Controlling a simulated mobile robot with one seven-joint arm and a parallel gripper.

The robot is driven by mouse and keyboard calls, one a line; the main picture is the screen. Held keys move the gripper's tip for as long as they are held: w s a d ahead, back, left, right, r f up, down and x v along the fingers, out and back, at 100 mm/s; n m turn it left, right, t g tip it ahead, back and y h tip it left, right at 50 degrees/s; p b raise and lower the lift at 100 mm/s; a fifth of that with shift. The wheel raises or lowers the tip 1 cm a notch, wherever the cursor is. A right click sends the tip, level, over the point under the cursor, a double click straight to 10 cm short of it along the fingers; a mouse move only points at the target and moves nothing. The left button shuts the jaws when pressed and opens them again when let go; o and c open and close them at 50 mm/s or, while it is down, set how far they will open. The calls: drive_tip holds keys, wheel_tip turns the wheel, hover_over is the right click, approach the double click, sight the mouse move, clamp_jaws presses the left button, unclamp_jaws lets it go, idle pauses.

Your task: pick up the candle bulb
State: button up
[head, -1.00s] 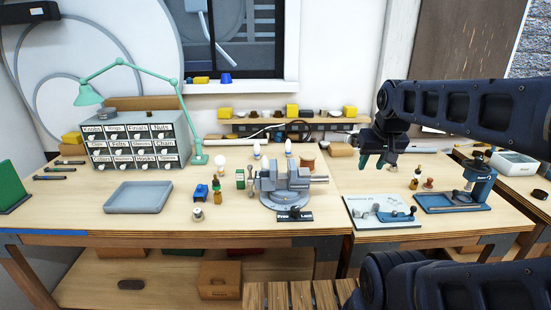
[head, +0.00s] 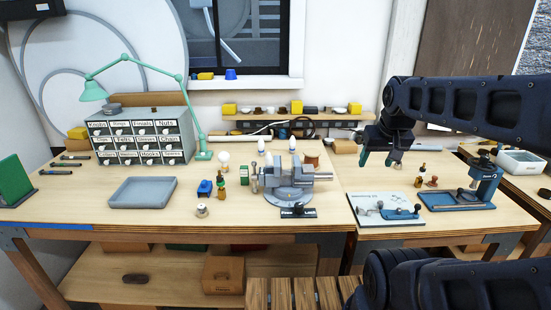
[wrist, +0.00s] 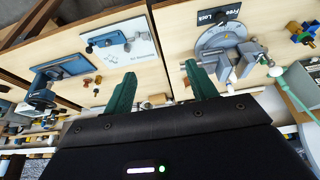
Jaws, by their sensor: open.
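Two slim white bulbs stand behind the grey vise (head: 289,190) in the head view, a left one (head: 261,146) and a right one (head: 293,143). A rounder white bulb (head: 224,158) stands further left. The slim ones look candle-shaped, but they are too small to tell apart surely. My gripper (head: 380,160) is open and empty, above the right part of the bench and well to the right of the bulbs.
The vise blocks the front of the slim bulbs. A grey tray (head: 142,203), drawer cabinet (head: 140,128) and green lamp (head: 93,91) are at left. A white board (head: 365,216) and blue press (head: 484,184) are at right. The wood between tray and cabinet is clear.

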drive_tip(key=shift+w+r, duration=0.1)
drive_tip(key=w+a+r+m+g, duration=0.1)
drive_tip(key=w+a+r+m, duration=0.1)
drive_tip(key=w, duration=0.5)
drive_tip(key=w+a+r+m+g, duration=0.1)
drive_tip(key=w+a+r+m, duration=0.1)
drive_tip(key=w, duration=0.5)
drive_tip(key=m+g+h, duration=0.2)
drive_tip(key=m+h, duration=0.3)
drive_tip(key=m, duration=0.7)
hover_over(269, 162)
drive_tip(key=w+a, duration=0.2)
drive_tip(key=a, duration=0.3)
wheel_tip(269, 162, down, 19)
drive_tip(key=x, duration=0.5)
drive_tip(key=shift+d+f, duration=0.1)
drive_tip(key=shift+d, duration=0.1)
drive_tip(key=shift+n, duration=0.3)
drive_tip(key=shift+s+x, duration=0.2)
drive_tip(key=shift+x, duration=1.15)
drive_tip(key=shift+s+x, duration=0.15)
drive_tip(key=shift+x, duration=1.25)
drive_tip(key=shift+d, duration=0.1)
drive_tip(key=c, duration=1.1)
